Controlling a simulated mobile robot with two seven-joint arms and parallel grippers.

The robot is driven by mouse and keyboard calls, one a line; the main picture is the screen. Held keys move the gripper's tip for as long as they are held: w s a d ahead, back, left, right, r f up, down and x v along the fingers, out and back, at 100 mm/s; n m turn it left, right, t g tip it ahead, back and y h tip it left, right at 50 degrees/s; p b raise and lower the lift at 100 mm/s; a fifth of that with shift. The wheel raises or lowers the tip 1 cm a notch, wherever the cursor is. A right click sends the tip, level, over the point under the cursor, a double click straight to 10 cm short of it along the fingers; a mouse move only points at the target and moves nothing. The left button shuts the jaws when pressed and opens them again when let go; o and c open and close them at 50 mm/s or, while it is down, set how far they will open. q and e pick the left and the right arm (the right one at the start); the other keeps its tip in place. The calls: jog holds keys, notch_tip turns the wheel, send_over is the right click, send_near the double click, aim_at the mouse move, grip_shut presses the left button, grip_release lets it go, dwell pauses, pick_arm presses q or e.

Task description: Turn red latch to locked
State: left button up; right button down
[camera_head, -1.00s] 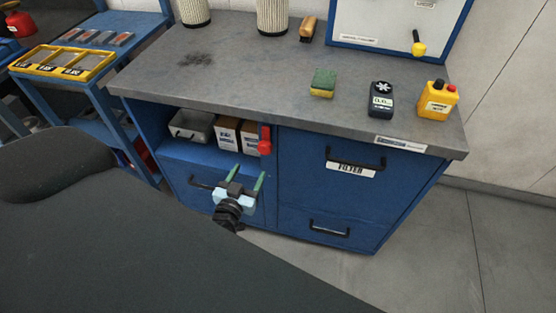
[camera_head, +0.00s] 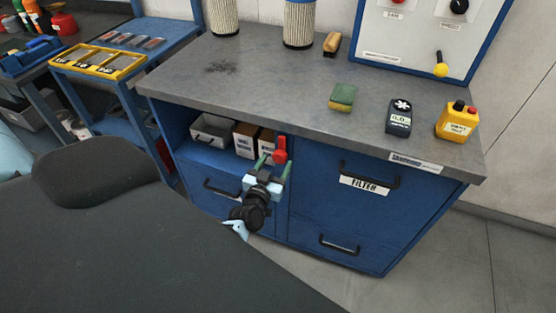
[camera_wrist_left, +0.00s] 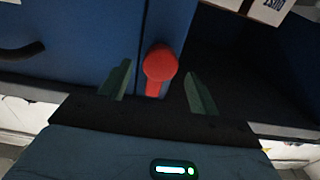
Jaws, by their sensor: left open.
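The red latch (camera_head: 280,152) is on the front of the blue cabinet (camera_head: 330,216), on the upright between the open shelf and the FILTER drawer. My left gripper (camera_head: 272,166) is open just in front of and below the latch, with its green fingers pointing up toward it. In the left wrist view the red latch (camera_wrist_left: 160,68) shows a round knob and a short arm, between the two fingers of the gripper (camera_wrist_left: 158,92) and apart from both. My right gripper is not in view.
The open shelf holds a grey metal bin (camera_head: 213,131) and small boxes (camera_head: 246,140). Black handles (camera_head: 340,246) stick out from the drawer fronts. On the worktop (camera_head: 270,90) are a sponge (camera_head: 343,97), a dark meter (camera_head: 399,117) and a yellow button box (camera_head: 457,122).

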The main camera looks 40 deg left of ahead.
pick_arm(q)
jog(key=shift+x, duration=1.15)
grip_shut()
